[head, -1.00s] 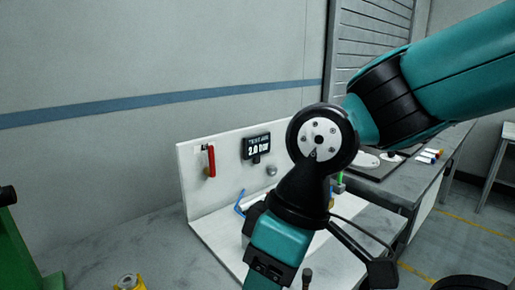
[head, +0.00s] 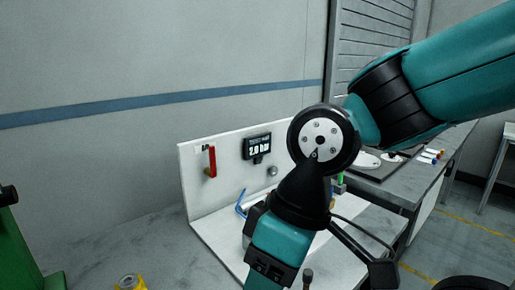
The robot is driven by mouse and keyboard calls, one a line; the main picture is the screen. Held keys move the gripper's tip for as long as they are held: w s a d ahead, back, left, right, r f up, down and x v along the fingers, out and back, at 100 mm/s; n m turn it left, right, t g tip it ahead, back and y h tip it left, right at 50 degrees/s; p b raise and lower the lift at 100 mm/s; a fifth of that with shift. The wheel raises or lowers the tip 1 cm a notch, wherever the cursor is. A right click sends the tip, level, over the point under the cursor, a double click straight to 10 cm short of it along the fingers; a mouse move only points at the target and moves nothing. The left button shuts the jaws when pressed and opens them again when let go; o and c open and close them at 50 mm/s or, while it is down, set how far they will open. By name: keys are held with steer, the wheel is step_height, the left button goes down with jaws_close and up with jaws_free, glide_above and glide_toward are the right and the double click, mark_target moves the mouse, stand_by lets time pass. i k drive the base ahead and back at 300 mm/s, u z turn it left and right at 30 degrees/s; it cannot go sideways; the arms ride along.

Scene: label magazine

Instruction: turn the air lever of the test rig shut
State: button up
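The test rig is a white back panel (head: 228,200) with a white base plate (head: 212,240), standing on the grey bench. The red air lever (head: 212,161) hangs vertical on the left of the panel, over a small brass-coloured fitting. A black display (head: 256,147) to its right reads about 2.0 bar. My arm crosses the right half of the head view, in front of the rig's right part. My gripper's fingers are not clearly seen; the end of the arm runs down to the bottom edge. No part of it touches the lever.
A blue bent hose or handle (head: 240,205) and a round knob (head: 272,171) are on the rig. A yellow object (head: 129,282) stands on the bench at the bottom left. A green machine part (head: 22,245) is at the far left. The bench between them is clear.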

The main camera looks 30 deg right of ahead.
mark_target(211, 172)
steer(key=k, duration=0.5)
steer(key=u, duration=0.7)
steer(key=i, duration=0.75)
steer(key=z, duration=1.65)
steer(key=i, duration=0.25)
steer(key=u, duration=0.2)
